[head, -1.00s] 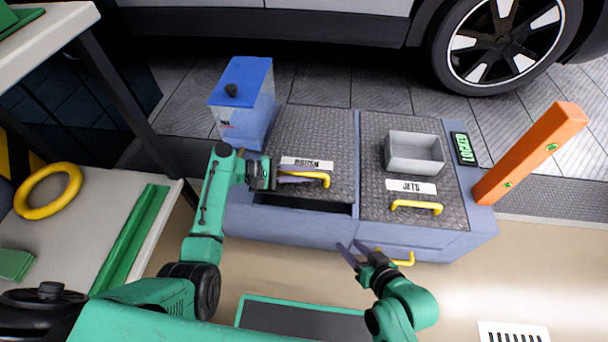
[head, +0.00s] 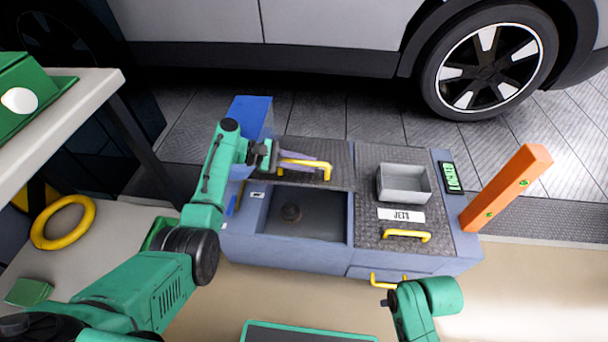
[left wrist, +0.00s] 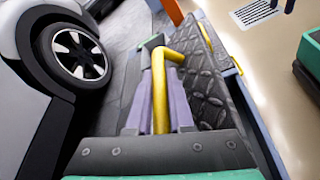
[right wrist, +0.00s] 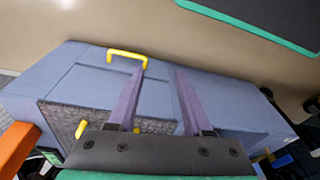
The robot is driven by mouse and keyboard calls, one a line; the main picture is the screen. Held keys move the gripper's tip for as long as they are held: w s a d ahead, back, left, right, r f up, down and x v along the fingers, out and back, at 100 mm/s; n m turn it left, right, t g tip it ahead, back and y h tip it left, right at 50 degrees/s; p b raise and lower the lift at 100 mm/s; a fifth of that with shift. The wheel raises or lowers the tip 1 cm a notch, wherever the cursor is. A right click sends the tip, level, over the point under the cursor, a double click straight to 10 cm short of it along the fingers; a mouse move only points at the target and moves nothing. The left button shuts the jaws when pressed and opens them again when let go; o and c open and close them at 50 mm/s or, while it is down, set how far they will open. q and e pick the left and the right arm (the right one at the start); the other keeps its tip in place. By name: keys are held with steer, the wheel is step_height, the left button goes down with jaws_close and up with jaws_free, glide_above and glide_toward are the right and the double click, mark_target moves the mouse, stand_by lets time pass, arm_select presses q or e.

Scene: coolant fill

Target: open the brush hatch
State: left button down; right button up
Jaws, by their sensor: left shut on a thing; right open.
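The brush hatch (head: 310,153) is the left dark treaded lid on the blue-grey chest. It is slid or lifted back, and its front opening (head: 310,212) shows a dark bay with a round knob-like thing inside. My left gripper (head: 285,161) is shut on the hatch's yellow handle (head: 318,165). The handle also stands between the fingers in the left wrist view (left wrist: 160,90). The brush label is hidden in the head view. My right gripper (right wrist: 155,100) is open and empty above the chest's front in the right wrist view; its fingers are not clear in the head view.
The closed jets lid (head: 385,235) at right carries a grey bin (head: 403,184) and a yellow handle (head: 407,235). A lit display (head: 451,177) and an orange post (head: 507,187) stand to its right. A blue container (head: 247,118) is behind left. A car wheel (head: 487,69) is beyond.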

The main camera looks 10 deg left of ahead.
arm_select(q)
steer(key=w+r, duration=0.2)
steer(key=r, duration=0.1)
steer(key=shift+w, duration=0.2)
steer(key=shift+w+r, duration=0.4)
steer(key=shift+r, duration=0.15)
arm_select(e)
steer(key=shift+r, duration=0.3)
